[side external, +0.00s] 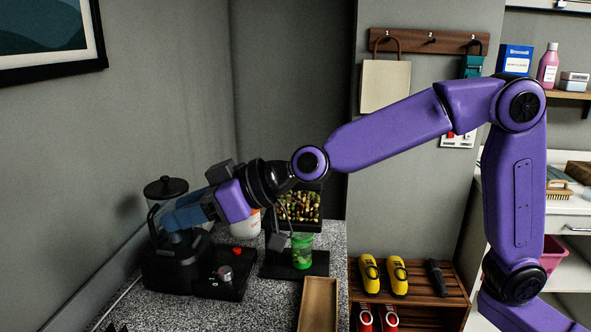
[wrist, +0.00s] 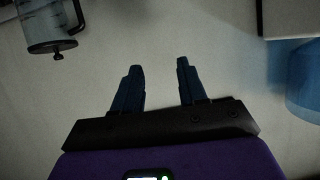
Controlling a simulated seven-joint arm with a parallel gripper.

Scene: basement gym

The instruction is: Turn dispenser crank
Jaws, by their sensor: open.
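The dispenser (side external: 302,207) stands on the speckled counter in the side view, with a clear bin of multicoloured pieces partly hidden behind my wrist. A thin grey metal part, perhaps its crank, hangs at the bin's left; I cannot tell its angle. A green cup (side external: 302,251) stands on the dispenser's black base, below the bin. My gripper (side external: 172,220) is open and empty, left of the dispenser, over or beside the blender. In the wrist view both fingers (wrist: 160,72) are apart with only pale wall between them. The dispenser is not in the wrist view.
A blender (side external: 166,188) with a black base, knob and red button stands left; its jar also shows in the wrist view (wrist: 45,27). A white tub (side external: 246,225) stands behind. A wooden tray (side external: 318,303) lies in front. A blue container (wrist: 304,78) shows at right.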

